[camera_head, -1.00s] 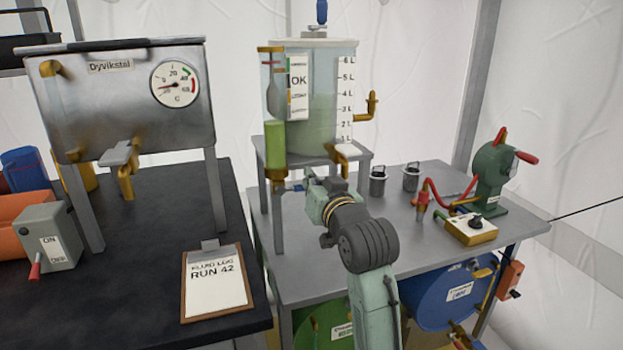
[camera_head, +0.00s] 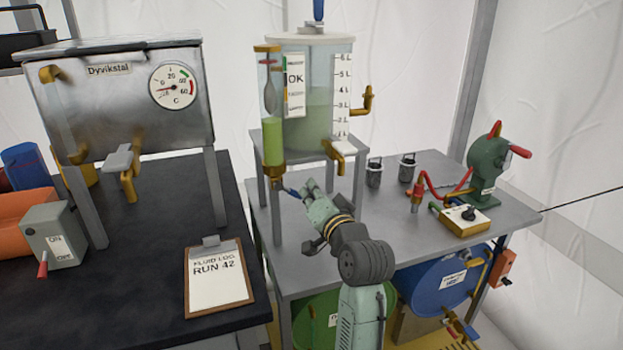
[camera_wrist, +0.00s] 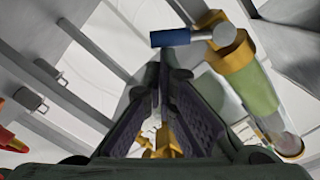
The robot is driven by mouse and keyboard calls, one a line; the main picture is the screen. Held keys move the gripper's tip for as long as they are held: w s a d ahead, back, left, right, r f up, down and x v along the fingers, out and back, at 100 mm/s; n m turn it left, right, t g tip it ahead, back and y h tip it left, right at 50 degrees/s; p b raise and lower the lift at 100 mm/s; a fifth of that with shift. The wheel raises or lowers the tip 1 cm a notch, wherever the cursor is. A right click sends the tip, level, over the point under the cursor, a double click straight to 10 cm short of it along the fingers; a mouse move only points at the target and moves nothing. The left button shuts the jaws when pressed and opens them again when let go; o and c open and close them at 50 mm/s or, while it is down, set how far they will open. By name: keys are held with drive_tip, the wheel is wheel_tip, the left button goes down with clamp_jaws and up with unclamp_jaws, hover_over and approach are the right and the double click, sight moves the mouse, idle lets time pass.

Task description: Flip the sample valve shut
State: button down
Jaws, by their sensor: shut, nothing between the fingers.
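The sample valve (camera_head: 275,174) is a brass fitting at the foot of the green-filled sight tube, on the left side of the clear tank. Its blue-sleeved lever (camera_head: 291,191) sticks out to the right in the head view. In the wrist view the blue sleeve (camera_wrist: 170,38) lies across the top, joined by a metal stem to the brass body (camera_wrist: 238,55). My gripper (camera_head: 307,187) is shut and empty, its tips close to the lever's free end. In the wrist view my fingertips (camera_wrist: 160,78) are just below the blue sleeve; I cannot tell whether they touch.
The clear tank (camera_head: 318,110) stands on a small grey stand (camera_head: 258,150) whose legs are near my gripper. A brass tap (camera_head: 341,150) hangs from its front. Two small lidded pots (camera_head: 374,172) and a green hand pump (camera_head: 487,168) stand to the right. A clipboard (camera_head: 217,280) lies on the dark bench.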

drive_tip(key=shift+s+a+f+m+p, duration=0.15)
drive_tip(key=shift+a+f+m+p, duration=0.1)
drive_tip(key=shift+a+f+m, duration=0.35)
drive_tip(key=shift+s+a+f+m+p, duration=0.2)
drive_tip(key=shift+a+f, duration=0.15)
drive_tip(key=shift+f, duration=0.5)
drive_tip(key=shift+s+a+f+m+p, duration=0.1)
drive_tip(key=shift+a+f+m+p, duration=0.15)
drive_tip(key=shift+a+f+m, duration=0.35)
drive_tip(key=shift+f, duration=0.2)
drive_tip(key=shift+n, duration=0.3)
